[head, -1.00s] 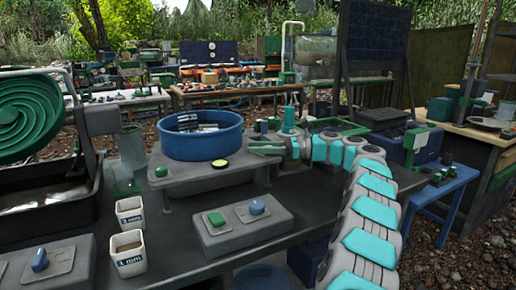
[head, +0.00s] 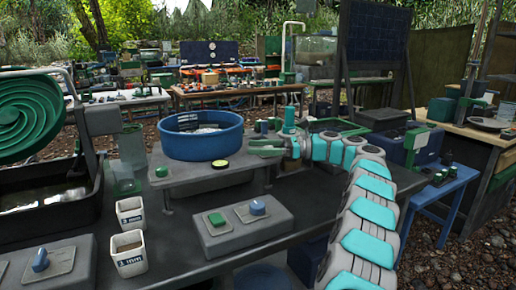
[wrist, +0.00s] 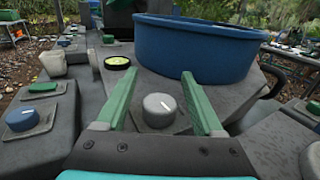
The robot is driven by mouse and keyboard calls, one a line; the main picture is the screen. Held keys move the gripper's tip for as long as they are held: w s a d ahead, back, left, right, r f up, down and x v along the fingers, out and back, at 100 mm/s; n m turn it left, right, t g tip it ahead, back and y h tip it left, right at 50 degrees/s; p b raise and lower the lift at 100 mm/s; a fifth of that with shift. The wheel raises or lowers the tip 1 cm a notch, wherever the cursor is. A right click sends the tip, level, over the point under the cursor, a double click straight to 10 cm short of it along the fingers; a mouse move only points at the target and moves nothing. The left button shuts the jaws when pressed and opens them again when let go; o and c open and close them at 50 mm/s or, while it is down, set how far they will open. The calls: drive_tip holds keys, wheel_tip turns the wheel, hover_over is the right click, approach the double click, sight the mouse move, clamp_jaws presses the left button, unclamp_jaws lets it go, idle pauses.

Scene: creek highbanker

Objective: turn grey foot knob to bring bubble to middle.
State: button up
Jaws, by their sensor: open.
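The grey foot knob (wrist: 160,110), a short round cap with a white mark, stands on the grey platform (wrist: 208,92) in the wrist view. My gripper (wrist: 158,85) is open, with one green finger on each side of the knob and gaps between. In the head view my gripper (head: 266,147) is at the platform's right end, and the grey knob cannot be made out there. The round level (head: 220,165), yellow-green with a black rim, sits on the platform before the tub. It also shows in the wrist view (wrist: 117,63); its bubble is too small to place.
A blue tub (head: 200,144) stands on the platform, close behind my fingers. A green knob (head: 161,171) is at the platform's front left. A grey box (head: 240,237) with a green button and a blue knob stands in front, beside two white cups (head: 129,262).

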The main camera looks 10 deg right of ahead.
drive_tip(key=s+d, duration=0.1)
drive_tip(key=d, duration=0.6)
drive_tip(key=shift+d, duration=0.3)
drive_tip(key=shift+s+d, duration=0.1)
drive_tip(key=shift+s, duration=0.05)
